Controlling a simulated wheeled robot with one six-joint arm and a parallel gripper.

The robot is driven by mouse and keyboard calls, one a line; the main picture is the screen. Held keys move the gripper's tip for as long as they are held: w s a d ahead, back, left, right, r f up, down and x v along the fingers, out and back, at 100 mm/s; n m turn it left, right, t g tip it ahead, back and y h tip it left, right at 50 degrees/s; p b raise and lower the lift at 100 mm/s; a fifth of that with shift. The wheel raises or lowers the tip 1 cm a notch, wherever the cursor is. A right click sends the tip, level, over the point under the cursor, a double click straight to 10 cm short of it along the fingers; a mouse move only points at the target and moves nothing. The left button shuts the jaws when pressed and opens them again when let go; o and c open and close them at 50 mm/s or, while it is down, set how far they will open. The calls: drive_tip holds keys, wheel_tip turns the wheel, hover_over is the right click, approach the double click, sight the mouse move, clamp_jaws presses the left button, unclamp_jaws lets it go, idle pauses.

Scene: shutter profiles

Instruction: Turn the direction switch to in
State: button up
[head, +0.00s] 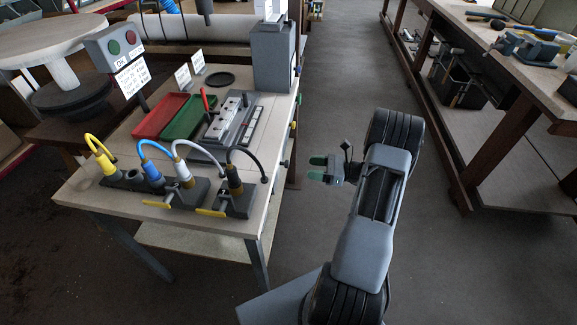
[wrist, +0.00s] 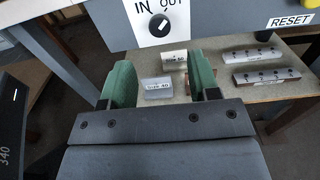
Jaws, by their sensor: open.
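The direction switch (wrist: 158,25) is a black round knob on a white plate, with IN printed at its left and OUT at its right. Its white mark appears to lean to the upper right, toward OUT. The plate is on the grey-blue front of the bench, at the top of the wrist view. My gripper (wrist: 161,65) is open, its two green fingers below the knob in the picture and apart from it, with nothing between them. In the head view my gripper (head: 318,168) is in the aisle, right of the bench; the switch cannot be made out there.
A RESET label (wrist: 291,20) is right of the switch. Blocks marked size 50 (wrist: 174,60) and size 40 (wrist: 157,88) lie on a lower shelf. The bench (head: 130,208) carries plugs with cables, a red tray (head: 160,116) and a green tray (head: 188,117). Another workbench (head: 535,80) stands right.

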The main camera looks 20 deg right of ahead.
sight(284, 164)
drive_tip(key=x, duration=0.8)
drive_tip(key=shift+w+a, duration=0.3)
drive_tip(key=shift+c, duration=0.2)
drive_tip(key=c, duration=0.9)
drive_tip(key=shift+o, duration=0.2)
